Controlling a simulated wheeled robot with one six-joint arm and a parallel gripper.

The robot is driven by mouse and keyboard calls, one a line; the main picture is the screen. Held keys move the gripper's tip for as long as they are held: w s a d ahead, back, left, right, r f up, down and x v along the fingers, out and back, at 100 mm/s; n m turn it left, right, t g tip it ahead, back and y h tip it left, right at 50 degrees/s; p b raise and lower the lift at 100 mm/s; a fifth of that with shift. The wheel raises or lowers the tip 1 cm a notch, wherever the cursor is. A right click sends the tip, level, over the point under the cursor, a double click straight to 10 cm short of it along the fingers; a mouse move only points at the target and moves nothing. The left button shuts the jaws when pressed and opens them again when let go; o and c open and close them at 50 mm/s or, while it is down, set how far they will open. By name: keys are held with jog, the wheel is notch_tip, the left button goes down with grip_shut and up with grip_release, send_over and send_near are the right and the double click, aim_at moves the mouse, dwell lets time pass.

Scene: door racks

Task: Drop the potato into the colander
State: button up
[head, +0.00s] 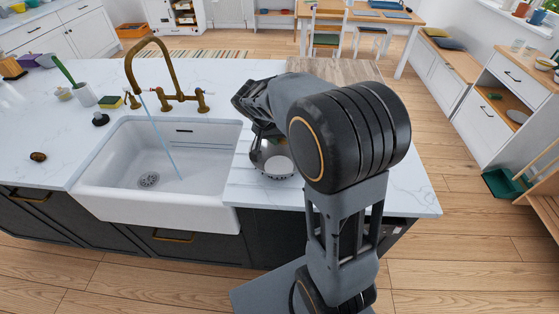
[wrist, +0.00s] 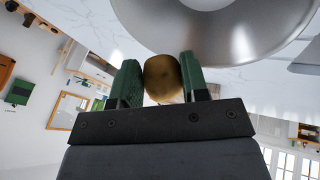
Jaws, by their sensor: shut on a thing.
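My gripper (wrist: 160,72) is shut on a brown potato (wrist: 163,82), which sits between its green fingers in the wrist view. The colander (wrist: 150,30), a shiny metal bowl, fills the top of the wrist view, close to the potato; I cannot tell whether the potato touches it. In the head view the colander (head: 284,176) stands on the white counter right of the sink, partly hidden by my arm. My gripper (head: 264,134) shows there at the colander's far side, mostly behind my wrist. The potato is hidden in the head view.
The white sink (head: 112,196) with a brass tap (head: 165,75) and running water lies left of the colander. A small brown item (head: 38,157) lies at the counter's left. A wooden board (head: 335,70) is behind my arm. The counter's front right corner is clear.

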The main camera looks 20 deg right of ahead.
jog(key=shift+f, duration=0.3)
jog(key=o, duration=1.1)
jog(key=shift+c, duration=0.2)
jog(key=shift+r, duration=0.1)
jog(key=b+v, duration=0.1)
jog(key=v, duration=1.2)
jog(key=shift+r, duration=0.3)
jog(key=shift+a, duration=0.15)
